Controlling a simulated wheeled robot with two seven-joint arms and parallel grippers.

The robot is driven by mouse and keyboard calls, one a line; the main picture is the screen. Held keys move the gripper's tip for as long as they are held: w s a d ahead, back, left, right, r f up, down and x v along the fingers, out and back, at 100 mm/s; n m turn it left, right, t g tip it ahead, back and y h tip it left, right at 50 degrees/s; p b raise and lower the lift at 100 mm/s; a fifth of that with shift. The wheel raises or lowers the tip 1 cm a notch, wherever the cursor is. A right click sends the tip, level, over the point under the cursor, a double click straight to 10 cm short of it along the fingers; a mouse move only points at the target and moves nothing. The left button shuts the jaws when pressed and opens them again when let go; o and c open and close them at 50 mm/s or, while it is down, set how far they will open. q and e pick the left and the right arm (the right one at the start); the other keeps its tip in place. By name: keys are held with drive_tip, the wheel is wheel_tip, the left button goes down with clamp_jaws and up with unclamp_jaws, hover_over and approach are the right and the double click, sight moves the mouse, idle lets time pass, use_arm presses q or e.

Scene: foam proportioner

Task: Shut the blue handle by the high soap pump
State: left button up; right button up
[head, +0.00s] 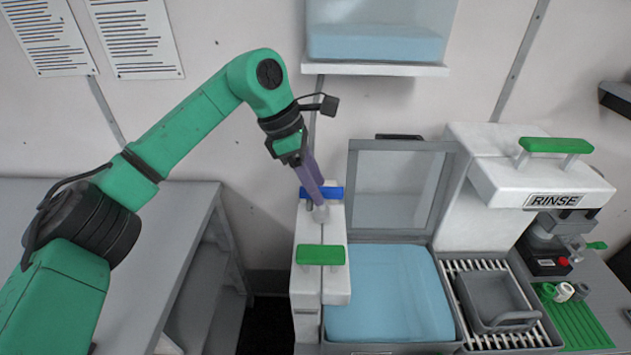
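The blue handle (335,193) is a short bar on top of the far part of a white pump unit (308,281), left of the blue basin. My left gripper (321,194) reaches down to it from the upper left, and its purple fingers overlap the bar in the picture. Part of the bar is hidden behind them. I cannot tell whether they touch it, or whether the fingers are apart or closed. My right gripper is out of view.
A green handle (320,255) sits nearer on the same unit. A basin of blue liquid (388,290) with a raised clear lid (398,187) stands to its right. A wall shelf (376,69) holds a tank above. A grey table (170,205) is at left.

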use_arm(q)
drive_tip(key=shift+a+r, duration=0.1)
drive_tip(key=shift+r, duration=0.2)
drive_tip(key=b+v, duration=0.1)
drive_tip(key=v, duration=0.5)
drive_tip(key=shift+b, duration=0.4)
drive_tip(key=v, duration=0.8)
drive_tip(key=shift+f, duration=0.1)
